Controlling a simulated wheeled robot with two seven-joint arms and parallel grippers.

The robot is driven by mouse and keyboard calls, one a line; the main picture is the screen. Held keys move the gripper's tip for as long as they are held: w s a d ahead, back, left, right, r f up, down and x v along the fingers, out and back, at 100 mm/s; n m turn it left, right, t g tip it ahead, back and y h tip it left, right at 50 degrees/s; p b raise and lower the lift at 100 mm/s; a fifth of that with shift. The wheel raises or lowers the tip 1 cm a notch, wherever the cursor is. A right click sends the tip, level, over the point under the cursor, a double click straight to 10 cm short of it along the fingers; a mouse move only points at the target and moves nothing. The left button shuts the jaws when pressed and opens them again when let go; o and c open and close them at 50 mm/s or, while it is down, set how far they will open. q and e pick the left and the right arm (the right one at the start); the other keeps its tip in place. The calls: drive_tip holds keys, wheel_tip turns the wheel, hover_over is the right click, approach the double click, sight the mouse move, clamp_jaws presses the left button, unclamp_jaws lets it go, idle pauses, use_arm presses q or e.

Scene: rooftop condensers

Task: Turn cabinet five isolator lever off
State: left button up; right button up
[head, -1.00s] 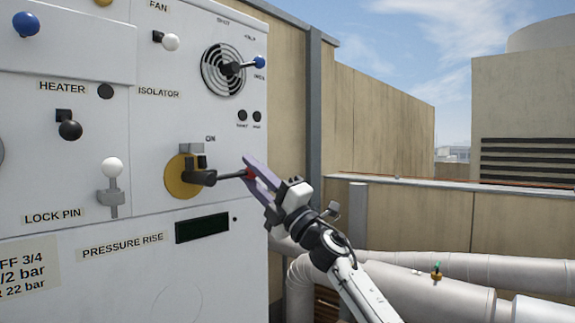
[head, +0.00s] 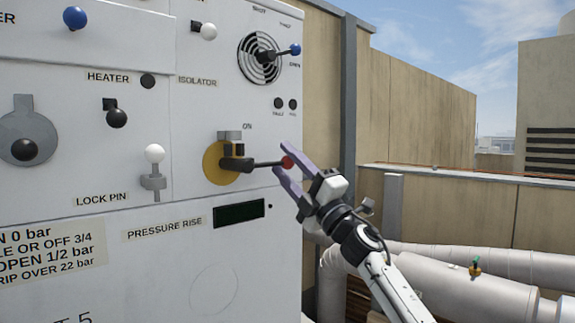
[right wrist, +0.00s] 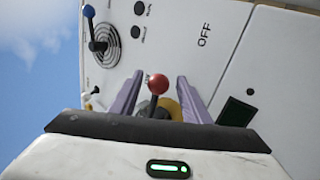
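The isolator lever is on the white cabinet (head: 120,215). It has a yellow disc (head: 213,163) and a dark arm pointing right, roughly level, to a red knob (head: 289,162). The ON label is above it. In the right wrist view the OFF label shows up and right of the red knob (right wrist: 158,83). My right gripper (head: 281,158) is open, its purple fingers on either side of the knob at the tips. In the wrist view a gap shows between the knob and each finger (right wrist: 158,92). My left gripper is not in view.
A blue-knobbed lever (head: 295,49) by a round vent is above the isolator. A white-knobbed lock pin (head: 154,155) and a black heater knob (head: 116,117) are left. A dark display (head: 239,213) sits below. Pipes (head: 470,300) run at lower right.

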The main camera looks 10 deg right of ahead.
drive_tip(key=shift+d, duration=0.1)
drive_tip(key=b+v, duration=0.1)
drive_tip(key=v, duration=0.9)
drive_tip(key=shift+s, duration=0.1)
drive_tip(key=s+f+m+g+h, duration=0.1)
drive_tip(key=s+f+m+h, duration=0.3)
drive_tip(key=f, duration=0.9)
drive_tip(key=s+a+f+m+g+h, duration=0.15)
drive_tip(key=f+m, duration=0.35)
drive_tip(key=f, duration=0.7)
drive_tip(key=s+f+m+g+h, duration=0.25)
drive_tip(key=f+m, duration=0.25)
drive_tip(key=f, duration=0.8)
drive_tip(key=s+a+f+m+g, duration=0.1)
drive_tip(key=s+f+m+g, duration=0.3)
drive_tip(key=s+f, duration=0.9)
drive_tip(key=s+a+f+m+g+h, duration=0.1)
drive_tip(key=s+f+m+g, duration=0.3)
drive_tip(key=s+f, duration=0.9)
drive_tip(key=s+a, duration=0.1)
drive_tip(key=s, duration=0.4)
drive_tip(key=shift+a+f+m, duration=0.2)
drive_tip(key=shift+m, duration=0.1)
